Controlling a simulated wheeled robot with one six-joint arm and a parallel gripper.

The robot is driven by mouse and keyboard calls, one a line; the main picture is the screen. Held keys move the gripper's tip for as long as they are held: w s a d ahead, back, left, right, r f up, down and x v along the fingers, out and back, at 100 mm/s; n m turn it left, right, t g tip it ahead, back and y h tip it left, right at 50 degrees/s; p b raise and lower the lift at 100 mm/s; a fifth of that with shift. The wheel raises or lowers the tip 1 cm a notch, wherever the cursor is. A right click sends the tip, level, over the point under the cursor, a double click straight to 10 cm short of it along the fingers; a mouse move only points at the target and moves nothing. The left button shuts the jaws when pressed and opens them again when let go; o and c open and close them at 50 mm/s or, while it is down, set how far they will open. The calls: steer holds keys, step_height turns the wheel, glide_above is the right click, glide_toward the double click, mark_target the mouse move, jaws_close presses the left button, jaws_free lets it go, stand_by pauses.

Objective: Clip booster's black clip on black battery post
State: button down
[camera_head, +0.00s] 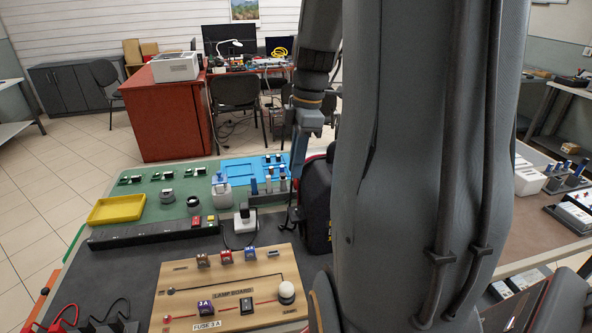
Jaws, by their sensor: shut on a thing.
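My gripper (293,213) points down over the mat's right part, beside a dark bulky case (318,200) with red trim. It is shut on a small dark thing that fits the black clip, but it is too small and dark to be sure. My own arm fills the right centre and hides much behind it. Red clips (63,316) with a red cable lie at the bottom left corner, with black parts (105,324) next to them. I cannot make out the black battery post or tell which thing is the battery.
A wooden lamp board (190,285) lies at the front of the table. Behind it are a black strip (150,235), a yellow tray (116,209), a white-and-black device (245,218) and a blue tray (238,171). Bare dark mat (110,268) lies to the board's left.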

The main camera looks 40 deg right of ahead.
steer(key=shift+r+p, duration=1.05)
steer(key=shift+r, duration=0.1)
steer(key=shift+a, duration=0.1)
